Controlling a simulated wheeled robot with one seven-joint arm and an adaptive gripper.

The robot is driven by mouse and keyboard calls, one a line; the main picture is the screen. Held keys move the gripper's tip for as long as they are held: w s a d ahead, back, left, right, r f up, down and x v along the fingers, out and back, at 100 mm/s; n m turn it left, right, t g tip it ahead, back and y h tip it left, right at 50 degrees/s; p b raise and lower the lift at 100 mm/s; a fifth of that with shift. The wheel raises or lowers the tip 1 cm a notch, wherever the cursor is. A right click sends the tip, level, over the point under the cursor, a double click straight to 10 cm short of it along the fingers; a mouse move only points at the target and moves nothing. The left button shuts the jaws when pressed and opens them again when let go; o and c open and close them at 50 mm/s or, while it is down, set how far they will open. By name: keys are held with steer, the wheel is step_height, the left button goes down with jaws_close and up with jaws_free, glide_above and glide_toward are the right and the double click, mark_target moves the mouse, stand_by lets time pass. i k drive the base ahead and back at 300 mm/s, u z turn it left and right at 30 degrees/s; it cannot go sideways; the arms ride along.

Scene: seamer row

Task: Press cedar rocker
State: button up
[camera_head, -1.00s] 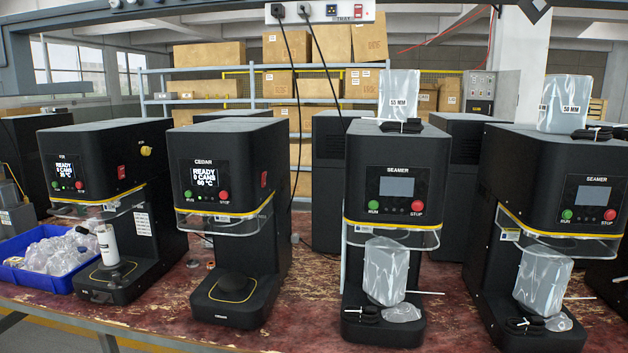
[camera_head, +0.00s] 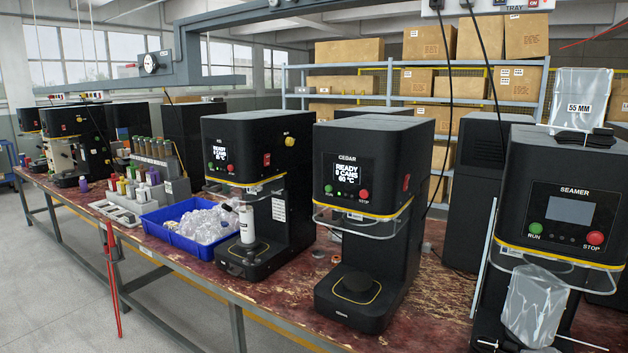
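The machine labelled CEDAR (camera_head: 378,140) stands on the bench near the middle of the camera_head view. It is black, with a lit display (camera_head: 347,170) reading READY and a temperature of 60 °C. A small red rocker (camera_head: 406,182) is on its right side face, near the front edge. Its front also has a green button (camera_head: 328,189) and a red stop button (camera_head: 364,194). Its lower platform (camera_head: 357,287) carries no can. My gripper is not in view, and nothing covers the rocker.
A similar lit machine (camera_head: 255,130) with a white can (camera_head: 247,224) stands left of CEDAR. A blue bin (camera_head: 152,228) of clear pieces and bottle racks are further left. Open floor (camera_head: 60,270) lies front left.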

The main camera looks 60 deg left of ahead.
mark_target(406, 183)
steer(key=u, duration=1.35)
steer(key=k, duration=0.5)
steer(key=z, duration=0.9)
steer(key=i, duration=0.6)
steer(key=u, duration=1)
steer(key=i, duration=0.3)
steer(key=z, duration=0.05)
